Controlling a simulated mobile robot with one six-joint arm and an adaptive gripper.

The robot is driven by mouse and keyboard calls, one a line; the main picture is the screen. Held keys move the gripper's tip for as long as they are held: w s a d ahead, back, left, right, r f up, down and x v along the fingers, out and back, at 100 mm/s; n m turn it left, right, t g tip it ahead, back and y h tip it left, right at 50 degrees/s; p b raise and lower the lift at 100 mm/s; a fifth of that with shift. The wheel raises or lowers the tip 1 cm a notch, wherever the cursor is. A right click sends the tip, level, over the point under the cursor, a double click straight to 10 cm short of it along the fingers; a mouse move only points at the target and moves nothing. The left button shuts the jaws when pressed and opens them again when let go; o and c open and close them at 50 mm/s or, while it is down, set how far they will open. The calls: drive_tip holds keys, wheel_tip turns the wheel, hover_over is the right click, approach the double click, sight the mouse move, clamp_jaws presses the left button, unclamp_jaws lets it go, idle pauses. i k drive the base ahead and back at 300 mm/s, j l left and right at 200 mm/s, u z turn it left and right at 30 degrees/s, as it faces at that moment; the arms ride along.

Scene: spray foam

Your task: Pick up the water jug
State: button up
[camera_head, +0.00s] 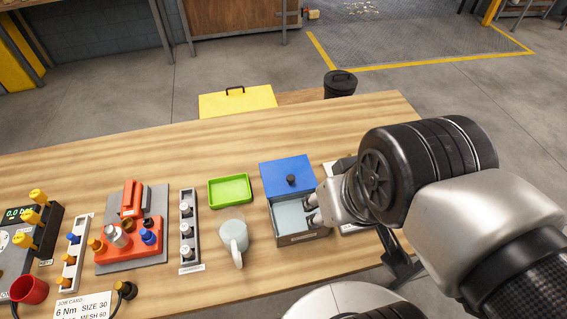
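The water jug (232,232) is a pale, translucent jug with a handle on the side nearest me. It stands upright on the wooden table (90,170), left of a grey box with a blue top. My arm comes in from the right, and my gripper (314,208) is over the right edge of that box, apart from the jug. Its finger ends are small and partly hidden by my arm, so I cannot tell its opening. Nothing of the jug is covered by my arm.
The grey box (300,239) has a blue top (287,175) with a black knob. A green tray (230,202) lies behind the jug. Left are a grey rack (189,264), a red-orange fixture (118,262) and a red mug (29,290).

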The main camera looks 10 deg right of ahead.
sight(230, 226)
drive_tip(key=k+j+u, duration=0.15)
drive_tip(key=j+u, duration=0.2)
drive_tip(key=k+j+u, duration=0.15)
drive_tip(key=j+u, duration=0.2)
drive_tip(key=k+j+u, duration=0.1)
drive_tip(key=j+u, duration=0.25)
